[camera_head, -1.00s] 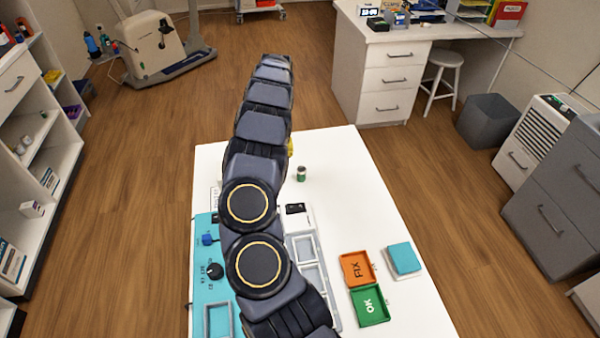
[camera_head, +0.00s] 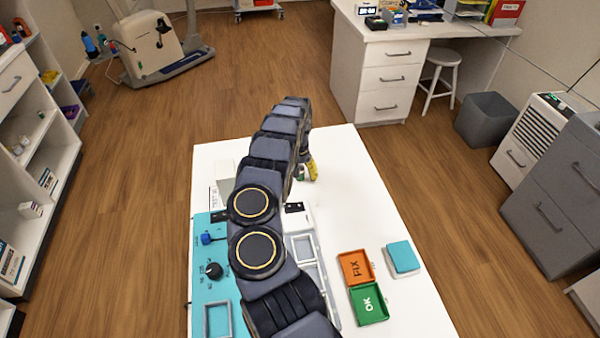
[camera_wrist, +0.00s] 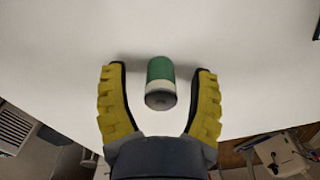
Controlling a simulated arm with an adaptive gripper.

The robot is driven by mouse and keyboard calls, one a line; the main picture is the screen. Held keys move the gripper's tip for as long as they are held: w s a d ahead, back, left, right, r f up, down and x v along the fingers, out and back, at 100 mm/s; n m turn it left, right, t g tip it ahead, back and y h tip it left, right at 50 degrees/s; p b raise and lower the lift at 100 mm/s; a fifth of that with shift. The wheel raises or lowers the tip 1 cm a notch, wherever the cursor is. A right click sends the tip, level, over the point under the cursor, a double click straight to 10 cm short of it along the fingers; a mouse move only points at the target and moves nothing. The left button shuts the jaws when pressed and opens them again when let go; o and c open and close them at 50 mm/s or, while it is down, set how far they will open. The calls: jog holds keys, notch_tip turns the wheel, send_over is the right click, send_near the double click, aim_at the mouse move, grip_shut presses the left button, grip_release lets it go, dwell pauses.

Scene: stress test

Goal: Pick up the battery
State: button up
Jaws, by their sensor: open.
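The battery (camera_wrist: 160,80) is a small green cylinder with a pale band and a grey end. In the wrist view it is on the white table, between the two yellow fingers of my gripper (camera_wrist: 160,84). The gripper is open, and a gap shows between the battery and each finger. In the head view my gripper (camera_head: 308,172) is over the far part of the table. A bit of the battery (camera_head: 300,172) shows there as green beside the yellow finger, mostly hidden by my arm.
On the white table (camera_head: 350,205) are an orange FIX tray (camera_head: 355,267), a green OK tray (camera_head: 368,303), a teal pad (camera_head: 403,257) and a teal panel with a knob (camera_head: 214,270).

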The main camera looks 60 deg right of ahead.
grip_shut()
jog(key=shift+r, duration=0.1)
